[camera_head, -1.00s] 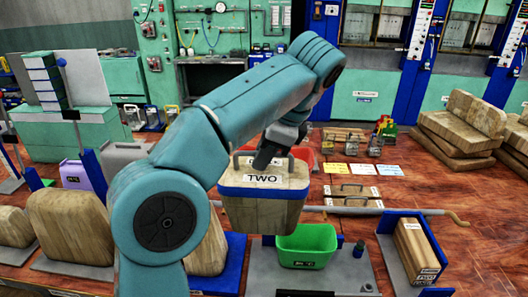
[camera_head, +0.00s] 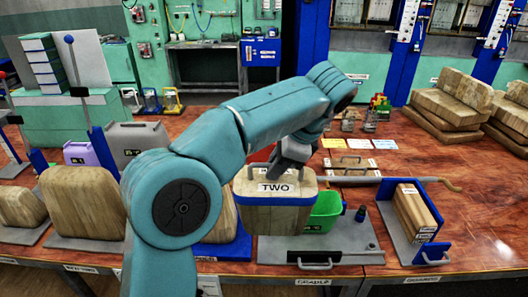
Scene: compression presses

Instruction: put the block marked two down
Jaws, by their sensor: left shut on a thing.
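The block marked TWO (camera_head: 275,218) is a wooden block with a blue band around its upper edge and a handle on top. My left gripper (camera_head: 287,168) is shut on its handle, and the block hangs upright below it. The block overlaps the left part of the grey cradle plate (camera_head: 350,235) in the picture; I cannot tell whether it touches it. It partly hides a green tub (camera_head: 324,212) behind it. My right gripper is not in view.
A blue-sided holder (camera_head: 432,220) with wooden pieces stands to the right. Wooden blocks (camera_head: 85,203) stand on grey plates at the left. Coloured cards (camera_head: 358,144) and a long bar (camera_head: 385,181) lie behind. Red-brown tabletop is clear at the far right (camera_head: 480,215).

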